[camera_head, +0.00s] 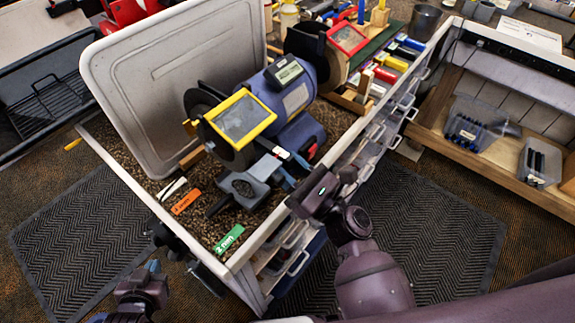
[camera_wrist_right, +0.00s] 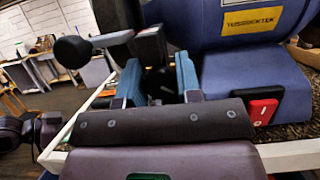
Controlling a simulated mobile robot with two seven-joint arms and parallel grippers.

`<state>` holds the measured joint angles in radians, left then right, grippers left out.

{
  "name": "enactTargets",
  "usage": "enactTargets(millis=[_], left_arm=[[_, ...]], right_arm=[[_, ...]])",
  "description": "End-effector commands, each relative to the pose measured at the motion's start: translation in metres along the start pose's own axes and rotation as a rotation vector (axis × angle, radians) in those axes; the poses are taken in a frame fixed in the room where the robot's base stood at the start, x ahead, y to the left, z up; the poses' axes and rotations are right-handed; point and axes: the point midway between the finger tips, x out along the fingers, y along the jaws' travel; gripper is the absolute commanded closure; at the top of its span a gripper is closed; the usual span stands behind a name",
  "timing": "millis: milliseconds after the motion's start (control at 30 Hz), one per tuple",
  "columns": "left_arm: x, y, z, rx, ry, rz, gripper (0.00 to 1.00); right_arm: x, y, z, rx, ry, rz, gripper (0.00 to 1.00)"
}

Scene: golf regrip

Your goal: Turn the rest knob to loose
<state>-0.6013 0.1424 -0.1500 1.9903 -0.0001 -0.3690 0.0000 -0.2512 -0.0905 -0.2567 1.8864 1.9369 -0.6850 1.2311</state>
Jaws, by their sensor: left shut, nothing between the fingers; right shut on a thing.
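The blue bench grinder (camera_head: 290,90) stands on the tray-like bench top, with a yellow-framed shield (camera_head: 240,116) over its near wheel. Its grey tool rest (camera_head: 245,187) sits in front of that wheel, with a black handle pointing to the lower left. My right gripper (camera_head: 284,172) is beside the rest, between it and the bench's right edge. In the right wrist view its two blue fingers (camera_wrist_right: 158,80) are shut on a dark round knob (camera_wrist_right: 158,84), partly hidden between them. My left gripper (camera_head: 153,267) is shut and empty, outside the bench's near left corner.
An orange card (camera_head: 186,202) and a green "2 mm" card (camera_head: 229,239) lie on the bench top. A large pale panel (camera_head: 175,80) stands behind the grinder. A red switch (camera_wrist_right: 263,110) is close right of my right fingers. Drawers (camera_head: 293,236) line the bench side.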

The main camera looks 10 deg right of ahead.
Motion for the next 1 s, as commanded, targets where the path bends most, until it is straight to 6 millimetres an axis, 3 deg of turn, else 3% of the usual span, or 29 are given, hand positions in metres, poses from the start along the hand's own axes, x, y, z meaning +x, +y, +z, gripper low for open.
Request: enactTargets(millis=[400,667,700,800,1000], left_arm=[[0.009,0.002,0.018,0.000,-0.009,0.001,1.00],[0.008,0.002,0.017,0.000,-0.008,0.000,1.00],[0.008,0.002,0.017,0.000,-0.008,0.000,1.00],[0.008,0.002,0.017,0.000,-0.008,0.000,1.00],[0.008,0.002,0.016,0.000,-0.006,0.000,1.00]], right_arm=[[-0.001,0.001,-0.001,-0.112,-0.001,0.047,0.92],[0.000,0.001,0.001,-0.116,-0.001,0.048,0.92],[0.000,0.001,0.001,-0.116,-0.001,0.048,0.62],[0.000,0.001,0.000,-0.115,-0.001,0.048,0.47],[0.000,0.000,0.000,-0.115,-0.001,0.047,0.45]])
